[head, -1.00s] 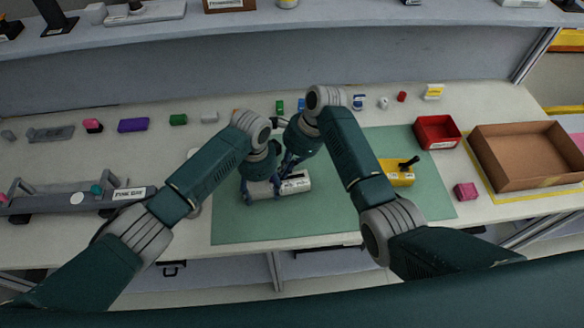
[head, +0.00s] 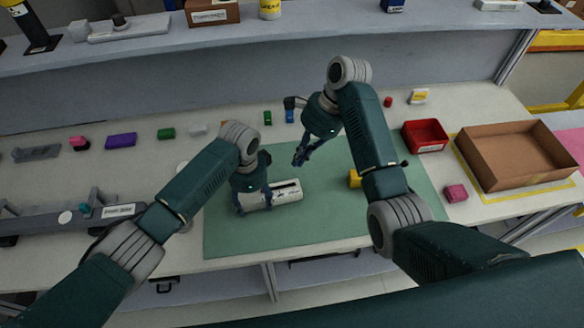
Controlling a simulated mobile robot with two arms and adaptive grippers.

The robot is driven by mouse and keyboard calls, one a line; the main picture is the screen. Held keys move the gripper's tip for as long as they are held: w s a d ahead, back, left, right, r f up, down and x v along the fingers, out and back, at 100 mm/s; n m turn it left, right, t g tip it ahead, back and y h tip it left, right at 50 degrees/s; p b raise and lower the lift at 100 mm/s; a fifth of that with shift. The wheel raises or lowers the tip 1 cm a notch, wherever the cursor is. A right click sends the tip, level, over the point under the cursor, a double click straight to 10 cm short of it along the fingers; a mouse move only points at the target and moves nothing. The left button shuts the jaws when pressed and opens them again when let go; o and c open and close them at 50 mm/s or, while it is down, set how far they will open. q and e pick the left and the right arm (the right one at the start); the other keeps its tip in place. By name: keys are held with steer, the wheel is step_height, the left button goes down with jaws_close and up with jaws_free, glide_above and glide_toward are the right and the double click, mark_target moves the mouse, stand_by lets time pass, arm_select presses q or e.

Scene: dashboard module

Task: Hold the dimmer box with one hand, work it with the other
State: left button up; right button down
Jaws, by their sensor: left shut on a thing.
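The dimmer box (head: 289,190), a white box with a dark slot on its top, lies on the green mat (head: 322,222). My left gripper (head: 255,206) is shut on its left part and covers that end. My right gripper (head: 299,160) is above and behind the box, apart from it, with its fingers pointing down and left. Its fingers look close together and nothing shows in them, but I cannot tell how far they are open. The setting of the box's control is too small to read.
A red bin (head: 425,136), a brown open box (head: 515,157) and a pink block (head: 455,193) are at right. Small coloured blocks line the back. A grey rack (head: 66,218) is at left. The mat's front is clear.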

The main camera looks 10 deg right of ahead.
arm_select(q)
steer(key=o, duration=1.6)
steer(key=shift+a, duration=0.1)
steer(key=shift+o, duration=0.2)
arm_select(e)
steer(key=shift+d+r, duration=0.2)
steer(key=shift+r, duration=0.25)
